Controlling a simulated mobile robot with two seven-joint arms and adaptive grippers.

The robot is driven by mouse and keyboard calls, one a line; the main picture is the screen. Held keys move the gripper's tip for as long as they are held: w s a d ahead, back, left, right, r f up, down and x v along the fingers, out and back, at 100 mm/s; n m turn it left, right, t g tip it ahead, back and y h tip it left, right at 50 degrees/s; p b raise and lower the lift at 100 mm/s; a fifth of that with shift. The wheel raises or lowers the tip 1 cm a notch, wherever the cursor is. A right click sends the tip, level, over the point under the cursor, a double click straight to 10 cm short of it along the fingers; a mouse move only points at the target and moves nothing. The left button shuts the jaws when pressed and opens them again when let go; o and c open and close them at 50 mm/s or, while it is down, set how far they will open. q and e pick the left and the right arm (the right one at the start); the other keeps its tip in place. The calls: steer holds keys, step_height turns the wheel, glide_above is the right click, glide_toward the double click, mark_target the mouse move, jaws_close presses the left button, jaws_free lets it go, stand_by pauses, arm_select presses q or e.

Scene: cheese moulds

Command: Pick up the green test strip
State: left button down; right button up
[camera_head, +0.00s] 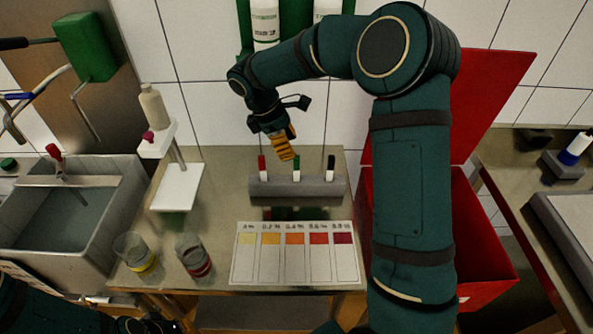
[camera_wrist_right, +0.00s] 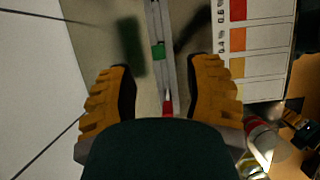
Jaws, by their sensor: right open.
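The green test strip (camera_head: 296,168) stands upright in the middle of a grey rack (camera_head: 262,187), between a red-topped strip (camera_head: 262,165) and a black-topped strip (camera_head: 331,165). My right gripper (camera_head: 281,146) is above and slightly behind the rack, near the green strip, open and empty. In the right wrist view the open fingers (camera_wrist_right: 167,80) spread on either side of the rack's line. The green top (camera_wrist_right: 158,51) lies ahead between them, with the red top (camera_wrist_right: 168,106) nearer. My left arm shows at the lower left of the head view; its fingers are not visible.
A colour chart (camera_head: 294,275) lies in front of the rack. Two beakers (camera_head: 136,255) (camera_head: 194,258) stand at the table's front left. A white stand (camera_head: 178,186) holds a bottle. A red bin (camera_head: 482,240) is at right, a sink (camera_head: 72,215) at left.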

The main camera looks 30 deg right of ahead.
mark_target(296, 157)
steer(key=shift+b+x, duration=0.7)
steer(key=shift+x, duration=2.25)
steer(key=shift+w, duration=0.1)
steer(key=c, duration=0.8)
steer(key=shift+c, duration=0.2)
